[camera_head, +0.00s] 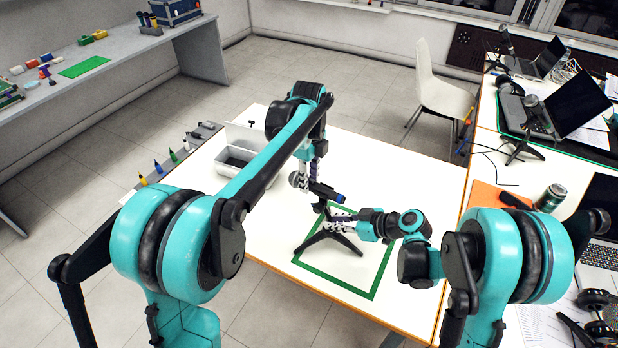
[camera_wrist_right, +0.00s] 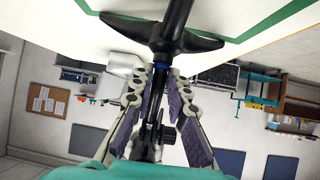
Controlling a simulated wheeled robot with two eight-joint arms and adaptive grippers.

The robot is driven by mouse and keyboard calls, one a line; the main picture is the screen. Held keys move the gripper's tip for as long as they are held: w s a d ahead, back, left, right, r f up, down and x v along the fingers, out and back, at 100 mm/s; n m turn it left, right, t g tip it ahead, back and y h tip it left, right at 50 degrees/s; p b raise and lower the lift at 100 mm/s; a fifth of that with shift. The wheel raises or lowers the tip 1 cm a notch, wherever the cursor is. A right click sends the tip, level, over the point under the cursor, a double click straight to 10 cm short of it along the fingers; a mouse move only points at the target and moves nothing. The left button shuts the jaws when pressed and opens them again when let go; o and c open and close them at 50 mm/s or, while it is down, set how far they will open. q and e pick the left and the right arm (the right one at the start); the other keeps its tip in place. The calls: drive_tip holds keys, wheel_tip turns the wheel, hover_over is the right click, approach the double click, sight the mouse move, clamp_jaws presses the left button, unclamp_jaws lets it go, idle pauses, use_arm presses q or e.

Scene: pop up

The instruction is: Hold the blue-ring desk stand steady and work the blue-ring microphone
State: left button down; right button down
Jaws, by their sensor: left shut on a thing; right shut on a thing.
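The black desk stand (camera_head: 345,240) stands upright on splayed legs inside the green outline on the white table. In the right wrist view its base (camera_wrist_right: 165,40) is at the top, with a blue ring low on its pole. My right gripper (camera_head: 337,222) is shut on the stand's pole; its fingers (camera_wrist_right: 160,105) flank the pole. The dark microphone (camera_head: 326,191) has a grey round head and a blue band near its other end. It lies nearly level at the stand's top. My left gripper (camera_head: 309,178) is shut on it from above. I cannot tell whether microphone and stand touch.
A grey open bin (camera_head: 240,158) stands at the table's back left. Several coloured bottles or markers line the left edge. A desk on the right holds a laptop (camera_head: 572,105), a can (camera_head: 551,197) and another microphone on a stand (camera_head: 530,115). The table's front left is clear.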

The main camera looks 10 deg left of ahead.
use_arm(q)
drive_tip(key=shift+r, duration=0.4)
drive_tip(key=shift+r, duration=2.65)
use_arm(e)
drive_tip(key=c, duration=1.4)
unclamp_jaws()
use_arm(q)
drive_tip(key=w+a+r, duration=0.2)
drive_tip(key=a+r, duration=0.3)
drive_tip(key=r, duration=0.1)
drive_tip(key=shift+w+a, duration=0.2)
drive_tip(key=shift+a, duration=0.1)
use_arm(e)
drive_tip(key=v, duration=1.2)
drive_tip(key=shift+s, duration=0.1)
